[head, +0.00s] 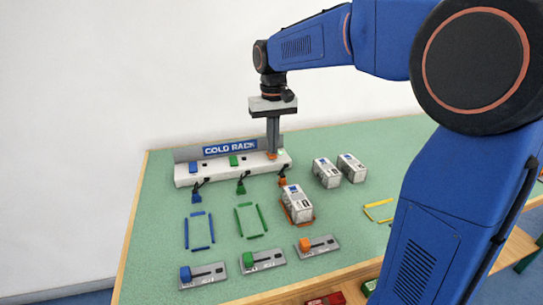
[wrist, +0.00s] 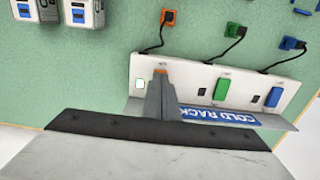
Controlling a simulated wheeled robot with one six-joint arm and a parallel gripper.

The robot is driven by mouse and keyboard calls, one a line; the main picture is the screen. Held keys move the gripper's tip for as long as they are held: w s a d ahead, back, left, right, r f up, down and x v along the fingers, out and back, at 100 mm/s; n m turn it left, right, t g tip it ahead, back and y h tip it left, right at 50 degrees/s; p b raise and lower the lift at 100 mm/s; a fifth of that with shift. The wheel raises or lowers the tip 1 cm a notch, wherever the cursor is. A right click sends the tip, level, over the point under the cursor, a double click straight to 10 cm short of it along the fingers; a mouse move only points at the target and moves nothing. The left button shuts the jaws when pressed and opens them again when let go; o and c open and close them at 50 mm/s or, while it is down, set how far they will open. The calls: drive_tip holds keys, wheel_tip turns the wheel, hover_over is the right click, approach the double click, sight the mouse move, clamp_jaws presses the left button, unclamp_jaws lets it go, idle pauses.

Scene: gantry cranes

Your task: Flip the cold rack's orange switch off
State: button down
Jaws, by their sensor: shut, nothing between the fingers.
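The white cold rack (head: 215,175) stands at the table's back left with a blue "COLD RACK" sign (head: 230,149). On its top are a blue switch, a green switch and, at the right end, the orange switch (head: 271,157), mostly hidden by my fingers. My gripper (head: 272,150) is shut and empty, pointing down at the orange switch. In the wrist view my fingertips (wrist: 161,76) cover all but a sliver of orange; I cannot tell whether they touch it.
Blue, green and orange plugs (head: 283,181) hang on black cables before the rack. A white box (head: 297,206) stands on the orange outline; two more boxes (head: 327,173) stand right of the rack. Three slider plates (head: 263,260) line the front. Blue and green outlines are empty.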

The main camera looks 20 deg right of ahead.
drive_tip(key=shift+f, duration=0.55)
idle(0.4)
drive_tip(key=shift+r, duration=3.45)
